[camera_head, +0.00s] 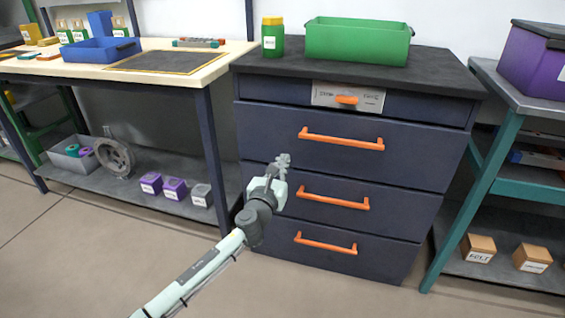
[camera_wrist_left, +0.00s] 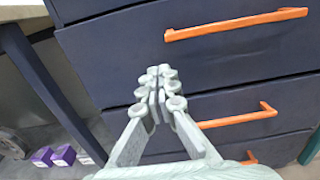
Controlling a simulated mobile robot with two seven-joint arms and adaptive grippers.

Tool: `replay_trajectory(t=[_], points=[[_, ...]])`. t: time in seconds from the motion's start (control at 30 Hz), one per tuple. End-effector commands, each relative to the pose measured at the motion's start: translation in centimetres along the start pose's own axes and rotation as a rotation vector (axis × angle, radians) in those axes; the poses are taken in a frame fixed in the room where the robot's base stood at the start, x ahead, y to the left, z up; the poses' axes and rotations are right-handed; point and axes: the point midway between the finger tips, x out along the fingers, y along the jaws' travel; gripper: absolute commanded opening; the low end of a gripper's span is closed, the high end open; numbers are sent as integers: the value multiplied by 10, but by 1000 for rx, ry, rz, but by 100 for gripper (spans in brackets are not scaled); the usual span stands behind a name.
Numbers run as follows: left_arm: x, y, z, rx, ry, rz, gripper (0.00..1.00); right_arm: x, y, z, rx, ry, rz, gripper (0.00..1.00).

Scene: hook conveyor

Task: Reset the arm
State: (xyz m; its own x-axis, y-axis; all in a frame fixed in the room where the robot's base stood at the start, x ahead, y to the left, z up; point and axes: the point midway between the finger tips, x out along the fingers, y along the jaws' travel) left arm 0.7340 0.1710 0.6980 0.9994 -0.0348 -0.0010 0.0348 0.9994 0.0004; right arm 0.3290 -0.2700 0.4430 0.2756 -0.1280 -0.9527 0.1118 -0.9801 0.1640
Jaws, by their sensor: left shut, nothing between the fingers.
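My left gripper (camera_head: 283,160) is shut and empty in the head view. It is in front of the dark blue drawer cabinet (camera_head: 420,150), near its left side. In the left wrist view my gripper (camera_wrist_left: 157,78) shows with its fingers together and nothing between them. The cabinet's drawer fronts (camera_wrist_left: 125,50) with orange handles (camera_wrist_left: 235,24) lie beyond it. The fingers look apart from the handles. My right gripper is not in view.
A green bin (camera_head: 358,42) and a green jar (camera_head: 272,37) stand on the cabinet. A workbench (camera_head: 215,72) with a blue tray (camera_head: 100,52) is at left. A teal-legged table (camera_head: 488,185) is at right. The floor in front is clear.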

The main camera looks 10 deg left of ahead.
Motion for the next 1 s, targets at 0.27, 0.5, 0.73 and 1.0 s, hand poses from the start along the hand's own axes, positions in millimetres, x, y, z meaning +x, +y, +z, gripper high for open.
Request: replay_trajectory(t=[0.27,0.5,0.73,1.0], points=[[-47,31,-49,-445,109,155,0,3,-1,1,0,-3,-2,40],[-172,85,-164,-1413,242,682,0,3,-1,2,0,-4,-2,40],[-316,95,-240,-2080,150,1324,0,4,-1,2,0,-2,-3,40],[-404,85,-262,-2345,-36,1775,0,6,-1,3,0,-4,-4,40]])
